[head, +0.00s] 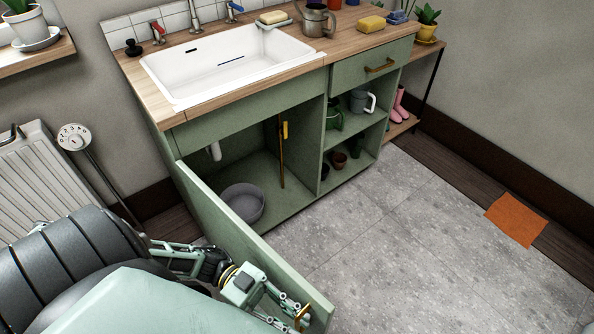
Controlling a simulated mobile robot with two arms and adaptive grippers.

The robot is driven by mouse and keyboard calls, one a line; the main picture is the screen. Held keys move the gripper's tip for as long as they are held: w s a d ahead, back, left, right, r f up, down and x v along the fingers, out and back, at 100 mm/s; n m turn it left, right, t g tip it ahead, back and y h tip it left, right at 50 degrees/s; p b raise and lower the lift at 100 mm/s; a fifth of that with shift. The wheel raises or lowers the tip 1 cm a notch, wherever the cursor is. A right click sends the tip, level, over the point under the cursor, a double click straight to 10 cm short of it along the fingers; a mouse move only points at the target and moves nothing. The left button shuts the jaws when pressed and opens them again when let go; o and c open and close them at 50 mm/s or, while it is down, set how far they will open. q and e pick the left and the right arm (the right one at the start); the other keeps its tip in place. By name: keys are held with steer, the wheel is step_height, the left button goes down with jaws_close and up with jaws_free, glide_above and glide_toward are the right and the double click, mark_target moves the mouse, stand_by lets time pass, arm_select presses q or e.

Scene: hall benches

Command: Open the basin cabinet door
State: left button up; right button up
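The green basin cabinet door (215,212) stands swung wide open on its left-side hinge, reaching out toward me. The cabinet (225,128) shows its inside beneath the white sink. The door's brass handle (304,317) is on the outer face near the free end, at the bottom of the view. My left gripper (292,310) is at this handle, its fingers beside it and partly cut off by the frame's lower edge. Whether the fingers are closed on the handle is not clear. My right gripper is not in view.
A grey bowl (243,203) sits inside the cabinet. Open shelves (345,145) and a drawer (372,68) are at its right. A radiator (40,175) stands at the left. The tiled floor right of the door is clear up to an orange mat (515,220).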

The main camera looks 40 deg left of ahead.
arm_select(q)
steer(key=a, duration=1.1)
steer(key=shift+s, duration=0.3)
